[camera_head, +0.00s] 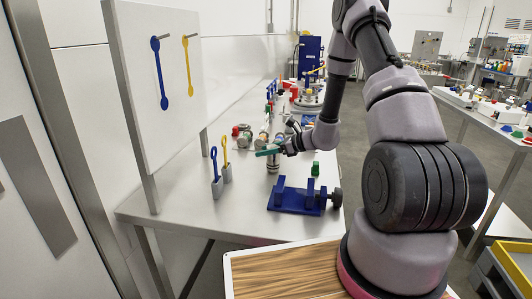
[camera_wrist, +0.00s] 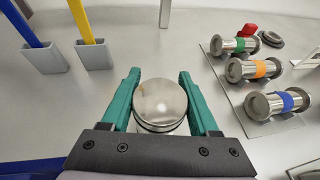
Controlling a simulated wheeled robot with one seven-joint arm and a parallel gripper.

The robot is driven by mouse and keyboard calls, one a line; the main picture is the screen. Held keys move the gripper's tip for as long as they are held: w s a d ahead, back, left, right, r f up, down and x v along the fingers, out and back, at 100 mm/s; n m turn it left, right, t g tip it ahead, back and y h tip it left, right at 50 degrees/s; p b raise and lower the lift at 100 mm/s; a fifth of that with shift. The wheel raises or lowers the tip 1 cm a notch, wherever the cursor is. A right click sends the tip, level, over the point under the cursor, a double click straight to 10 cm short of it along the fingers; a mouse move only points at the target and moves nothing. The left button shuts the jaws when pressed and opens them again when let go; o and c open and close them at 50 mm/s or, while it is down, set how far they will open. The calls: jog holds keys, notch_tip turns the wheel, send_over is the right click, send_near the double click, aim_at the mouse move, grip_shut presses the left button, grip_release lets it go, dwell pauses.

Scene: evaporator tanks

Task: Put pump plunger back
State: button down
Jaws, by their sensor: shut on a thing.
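My gripper (camera_head: 267,152) with teal fingers is above the steel table, left of the small fittings. In the wrist view my gripper (camera_wrist: 159,76) is shut on a round-topped silver metal piece (camera_wrist: 160,103), which sits between the two fingers. This looks like the pump plunger. In the head view a short silver cylinder (camera_head: 272,167) shows upright just below the fingers. Its lower end is close to the table; I cannot tell whether it touches or stands in anything.
A blue tool (camera_head: 215,165) and a yellow tool (camera_head: 226,152) stand in grey holders to the left. A blue vise (camera_head: 298,196) is in front. Cylinders with green (camera_wrist: 235,45), orange (camera_wrist: 255,69) and blue (camera_wrist: 277,103) bands lie on a plate to the right.

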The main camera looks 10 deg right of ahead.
jog(key=shift+f, duration=0.2)
jog(key=shift+c, duration=0.7)
grip_release()
jog(key=shift+f, duration=0.15)
